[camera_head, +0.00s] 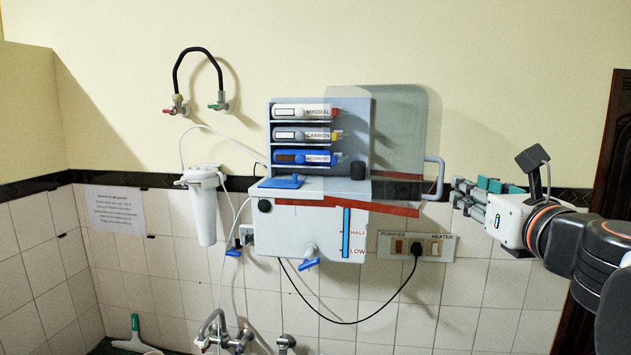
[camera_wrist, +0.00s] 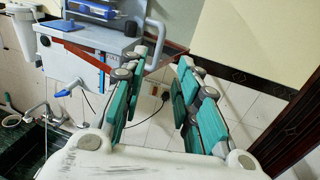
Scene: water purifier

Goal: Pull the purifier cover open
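The purifier (camera_head: 305,215) is a grey-white unit on the wall, with cartridges on its upper shelves. Its clear cover (camera_head: 400,125) has a red lower edge and stands swung out to the right, with the cartridges exposed. A grey curved handle (camera_head: 439,178) is on the cover's right side; it also shows in the wrist view (camera_wrist: 158,38). My gripper (camera_head: 461,193) is just right of the handle. In the wrist view its green-padded fingers (camera_wrist: 164,62) are apart with nothing between them. The left fingertip looks close to the handle; contact cannot be told.
A socket panel (camera_head: 416,247) with a black plug and cable is below the cover. A white filter (camera_head: 202,207) hangs at left, with taps (camera_head: 222,333) below. A dark door frame (camera_head: 610,150) stands at right. The tiled wall below my gripper is clear.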

